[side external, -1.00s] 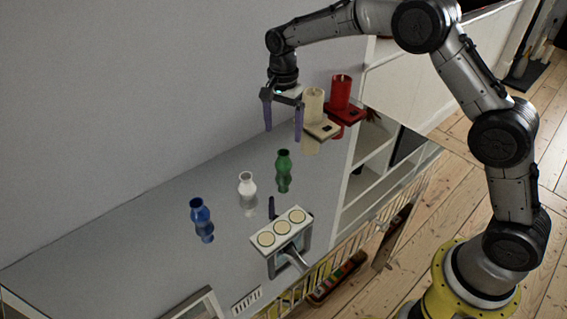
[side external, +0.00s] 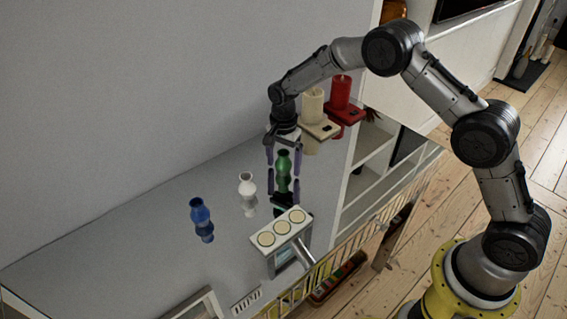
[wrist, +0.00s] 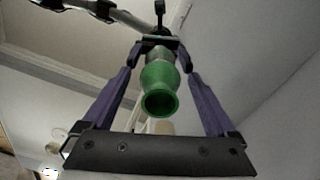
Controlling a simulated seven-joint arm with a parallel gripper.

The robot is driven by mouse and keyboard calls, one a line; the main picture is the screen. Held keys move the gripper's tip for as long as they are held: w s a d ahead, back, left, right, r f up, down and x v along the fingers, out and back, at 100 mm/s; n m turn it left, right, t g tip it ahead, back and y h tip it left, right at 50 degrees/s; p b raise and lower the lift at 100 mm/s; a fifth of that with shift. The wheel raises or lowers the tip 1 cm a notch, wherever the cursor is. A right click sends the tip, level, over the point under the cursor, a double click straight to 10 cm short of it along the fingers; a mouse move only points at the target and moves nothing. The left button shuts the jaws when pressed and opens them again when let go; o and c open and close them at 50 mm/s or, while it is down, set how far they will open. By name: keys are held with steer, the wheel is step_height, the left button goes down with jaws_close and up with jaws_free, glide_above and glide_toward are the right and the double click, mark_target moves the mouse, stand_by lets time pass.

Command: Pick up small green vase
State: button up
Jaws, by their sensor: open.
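The small green vase (side external: 283,164) stands upright on the shiny grey top, with its reflection below it. My gripper (side external: 283,172) is low over it, pointing down, with one purple finger on either side of the vase. The fingers are open and look apart from the vase. In the wrist view the green vase (wrist: 159,77) shows its round mouth towards the camera, between the two fingers of my gripper (wrist: 160,72). Reflections of the vase and gripper make the exact fingertip height hard to tell.
A white vase (side external: 247,188) and a blue vase (side external: 199,211) stand to the left. A holder with three pale discs (side external: 281,231) is close in front. A cream candle (side external: 313,105) and a red candle (side external: 341,92) stand behind to the right. The far left surface is clear.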

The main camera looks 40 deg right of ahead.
mark_target(283, 152)
jaws_close()
stand_by(0.5)
steer(key=shift+r, duration=0.45)
step_height(283, 152, up, 2)
steer(key=shift+r, duration=0.15)
steer(key=s+d+r, duration=0.1)
steer(key=s+r, duration=0.8)
steer(key=s, duration=0.5)
steer(key=shift+d+r, duration=0.15)
steer(key=shift+r, duration=0.2)
